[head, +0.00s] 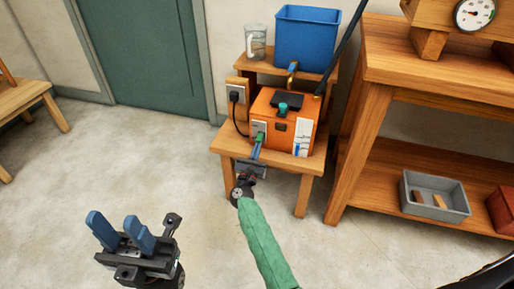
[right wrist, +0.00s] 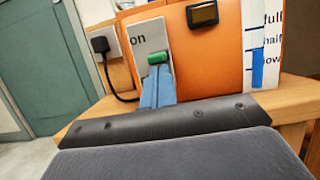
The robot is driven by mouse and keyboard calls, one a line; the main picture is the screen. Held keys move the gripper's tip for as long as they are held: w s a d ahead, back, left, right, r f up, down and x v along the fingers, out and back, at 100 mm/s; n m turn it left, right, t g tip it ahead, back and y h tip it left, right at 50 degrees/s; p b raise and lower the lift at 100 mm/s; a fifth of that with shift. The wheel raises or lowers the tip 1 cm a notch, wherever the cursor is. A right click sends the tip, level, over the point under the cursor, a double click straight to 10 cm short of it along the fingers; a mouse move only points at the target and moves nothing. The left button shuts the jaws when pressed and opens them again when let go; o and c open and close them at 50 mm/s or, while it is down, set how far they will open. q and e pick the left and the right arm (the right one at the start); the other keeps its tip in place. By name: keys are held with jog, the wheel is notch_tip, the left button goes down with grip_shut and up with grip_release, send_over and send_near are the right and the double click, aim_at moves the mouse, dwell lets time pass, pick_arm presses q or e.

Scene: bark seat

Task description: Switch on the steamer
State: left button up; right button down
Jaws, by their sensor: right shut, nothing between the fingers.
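The steamer (head: 268,103) is an orange box on a small wooden table. Its front has a pale plate with a green switch (head: 259,138), which also shows in the right wrist view (right wrist: 158,58). The word "on" is printed on the plate, to the upper left of the switch. My right gripper (head: 256,151) is shut and empty, its blue fingertips right at the switch. They overlap its lower part in the right wrist view (right wrist: 158,82); I cannot tell whether they touch it. My left gripper (head: 120,230) is open and empty above the floor, far from the steamer.
A black plug (head: 235,97) with a cord sits in a socket beside the steamer. A blue tank (head: 305,36) and a glass jar (head: 256,42) stand on a raised shelf behind. A wooden bench (head: 420,65) with a grey tray (head: 434,210) is at right.

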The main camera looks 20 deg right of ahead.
jog(key=shift+s+a+r, duration=0.1)
jog(key=shift+a+r, duration=0.05)
jog(key=shift+r, duration=0.25)
jog(key=v, duration=0.7)
jog(key=shift+s+a, duration=0.2)
jog(key=shift+s, duration=0.15)
jog(key=shift+f, duration=0.15)
